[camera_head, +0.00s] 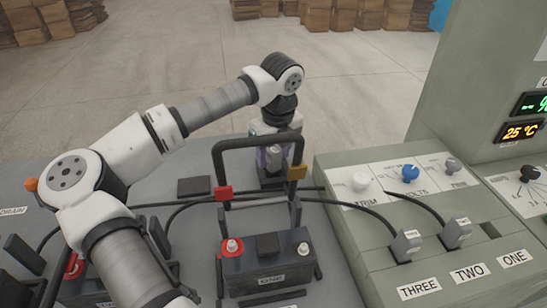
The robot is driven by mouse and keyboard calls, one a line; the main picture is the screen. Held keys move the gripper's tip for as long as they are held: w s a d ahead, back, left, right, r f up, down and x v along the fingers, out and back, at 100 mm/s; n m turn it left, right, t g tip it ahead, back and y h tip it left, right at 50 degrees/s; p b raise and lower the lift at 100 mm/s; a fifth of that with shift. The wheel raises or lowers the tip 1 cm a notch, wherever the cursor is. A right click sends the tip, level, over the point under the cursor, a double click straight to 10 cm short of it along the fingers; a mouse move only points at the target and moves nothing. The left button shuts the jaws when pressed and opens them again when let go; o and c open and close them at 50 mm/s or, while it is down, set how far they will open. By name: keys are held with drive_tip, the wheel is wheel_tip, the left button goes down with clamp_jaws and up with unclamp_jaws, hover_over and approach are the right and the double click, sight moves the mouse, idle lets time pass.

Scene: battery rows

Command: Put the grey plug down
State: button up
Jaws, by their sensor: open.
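Two grey plugs with black cables stand in the sloped face of the green-grey console (345,215). One plug (406,245) is above the label THREE, and the other plug (456,233) is above the label TWO. The slot (490,230) above ONE looks empty. My gripper (273,165) points down at the back of the bench, behind the black frame over the battery marked ONE (267,262). It is open. Its fingertips are partly hidden by that frame, and I cannot tell whether a small grey piece between them is a plug or part of the gripper.
The black frame (257,140) stands upright, with a red clip (223,193) and a yellow clip (297,172) beside it. Black cables cross the bench behind the battery. A flat black block (194,186) lies left of my gripper. Knobs line the console top, including a blue one (410,173).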

drive_tip(key=r, duration=0.6)
drive_tip(key=s+r, duration=0.1)
drive_tip(key=r, duration=0.3)
drive_tip(key=shift+d+r, duration=0.1)
drive_tip(key=shift+d, duration=0.25)
